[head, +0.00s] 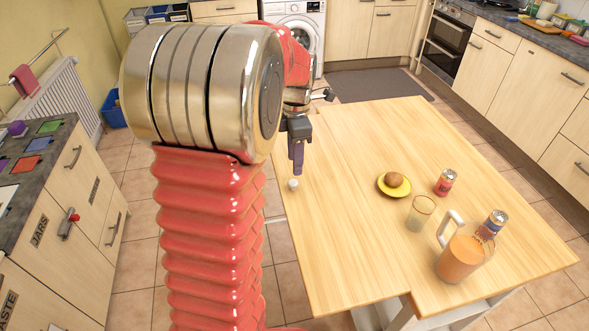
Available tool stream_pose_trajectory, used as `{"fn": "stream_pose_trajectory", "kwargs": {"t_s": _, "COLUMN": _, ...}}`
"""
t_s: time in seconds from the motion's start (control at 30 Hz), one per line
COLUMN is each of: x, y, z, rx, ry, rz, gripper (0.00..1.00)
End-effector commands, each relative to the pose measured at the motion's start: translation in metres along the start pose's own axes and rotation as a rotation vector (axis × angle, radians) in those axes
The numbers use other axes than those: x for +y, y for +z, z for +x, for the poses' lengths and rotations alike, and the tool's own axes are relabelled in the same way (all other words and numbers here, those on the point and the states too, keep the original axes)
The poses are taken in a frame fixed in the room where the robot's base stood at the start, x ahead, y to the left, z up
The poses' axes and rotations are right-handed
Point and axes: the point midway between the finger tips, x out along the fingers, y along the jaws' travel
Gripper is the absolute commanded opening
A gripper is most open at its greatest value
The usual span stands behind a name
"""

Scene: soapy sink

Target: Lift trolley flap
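The trolley's pale wooden top (440,150) fills the middle and right of the head view. Its left section (335,235) looks like the flap, set off by small steps in the back and front edges. It appears about level with the rest of the top. My gripper (297,170) points down by the flap's left edge, near its back corner. I cannot tell whether it touches the wood, or whether its fingers are open or shut. A small white knob-like thing (293,184) shows just below the fingertips.
On the top stand a yellow plate (394,187) with a round brown item, two cans (445,182) (492,223), a glass (419,213) and a jug of orange drink (464,256). Counters line both sides. Tiled floor (140,215) is free left of the trolley.

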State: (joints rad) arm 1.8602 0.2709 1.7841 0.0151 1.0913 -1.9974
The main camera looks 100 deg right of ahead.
Motion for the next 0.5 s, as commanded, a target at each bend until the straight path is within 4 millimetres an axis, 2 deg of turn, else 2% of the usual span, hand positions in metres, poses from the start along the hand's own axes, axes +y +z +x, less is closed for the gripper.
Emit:
{"fn": "stream_pose_trajectory", "kwargs": {"t_s": 0.1, "x": 0.001, "y": 0.001, "z": -0.022, "rx": -0.002, "ry": 0.004, "rz": 0.0, "gripper": 0.4}}
{"fn": "stream_pose_trajectory", "kwargs": {"t_s": 0.3, "x": 0.001, "y": 0.0, "z": -0.054, "rx": -0.001, "ry": 0.003, "rz": 0.0, "gripper": 0.4}}
{"fn": "stream_pose_trajectory", "kwargs": {"t_s": 0.5, "x": 0.0, "y": 0.0, "z": -0.069, "rx": -0.001, "ry": 0.001, "rz": 0.0, "gripper": 0.4}}
